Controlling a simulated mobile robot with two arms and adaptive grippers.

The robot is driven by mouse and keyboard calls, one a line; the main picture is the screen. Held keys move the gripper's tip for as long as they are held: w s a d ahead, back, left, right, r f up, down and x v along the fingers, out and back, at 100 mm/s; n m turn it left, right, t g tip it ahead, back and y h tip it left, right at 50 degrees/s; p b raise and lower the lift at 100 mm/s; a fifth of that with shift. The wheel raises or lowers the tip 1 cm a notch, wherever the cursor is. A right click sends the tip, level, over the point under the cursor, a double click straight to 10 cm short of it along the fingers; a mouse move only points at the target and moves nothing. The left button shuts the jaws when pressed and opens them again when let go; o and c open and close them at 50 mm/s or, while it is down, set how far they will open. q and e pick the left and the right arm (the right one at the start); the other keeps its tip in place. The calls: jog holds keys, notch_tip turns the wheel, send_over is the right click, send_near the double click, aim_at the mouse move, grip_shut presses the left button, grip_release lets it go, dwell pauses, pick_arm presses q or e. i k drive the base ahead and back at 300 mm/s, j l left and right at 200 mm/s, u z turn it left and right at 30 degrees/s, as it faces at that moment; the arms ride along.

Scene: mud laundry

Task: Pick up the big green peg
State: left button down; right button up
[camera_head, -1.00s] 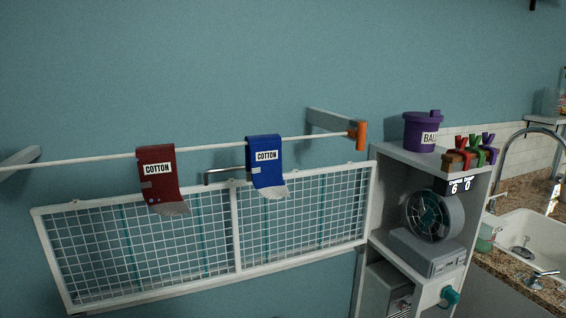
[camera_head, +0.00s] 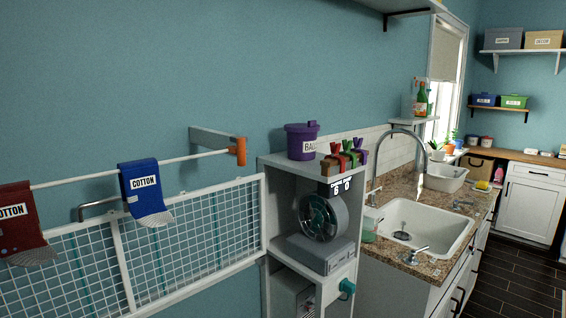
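A green peg (camera_head: 351,158) stands between a red peg (camera_head: 337,153) and a purple peg (camera_head: 360,152) in a small brown holder (camera_head: 328,167). The holder sits on top of the grey shelf unit (camera_head: 276,158), right of a purple lidded pot (camera_head: 301,141). The pegs are small in the view, so their exact sizes are hard to tell. Neither of my grippers is in view.
A drying rod with an orange end (camera_head: 241,151) holds a red sock (camera_head: 20,224) and a blue sock (camera_head: 144,191). A white mesh rack (camera_head: 118,262) is below. A fan (camera_head: 324,217) stands inside the shelf unit. A sink (camera_head: 436,226) and counter are to the right. Dark floor shows at far right.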

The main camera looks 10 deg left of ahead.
aim_at(347, 147)
jog(key=u, duration=0.6)
jog(key=i+l+u, duration=0.15)
jog(key=l+u, duration=0.2)
jog(key=i+l+u, duration=0.1)
jog(key=l+u, duration=0.2)
jog(key=l, duration=0.2)
jog(key=l+u, duration=0.35)
jog(key=l, duration=0.15)
